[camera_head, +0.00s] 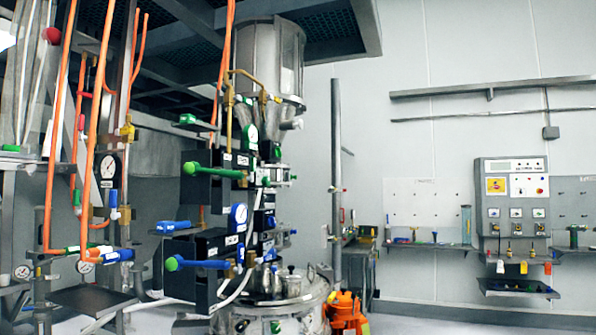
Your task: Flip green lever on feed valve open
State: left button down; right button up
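A green lever (213,171) with a round knob at its left end sticks out level from a black valve block (205,188) on the central sifter column. A blue lever (205,264) with a green knob lies level on a similar block below it. A smaller green handle (187,119) sits higher up, on a flat bracket. I cannot tell from the labels, too small to read, which one is the feed valve. Neither of my grippers is in view, and nothing is touching the levers.
A steel hopper (268,60) tops the column, and a steel vessel (285,315) stands below. Orange hoses (92,150) and pipes with gauges crowd the left. A vertical post (337,180) and an orange unit (346,312) stand right of the column. A control panel (515,190) hangs on the right wall.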

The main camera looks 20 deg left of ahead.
aim_at(191, 169)
jog(key=z, duration=0.05)
jog(key=i, duration=1.2)
jog(key=u, duration=0.65)
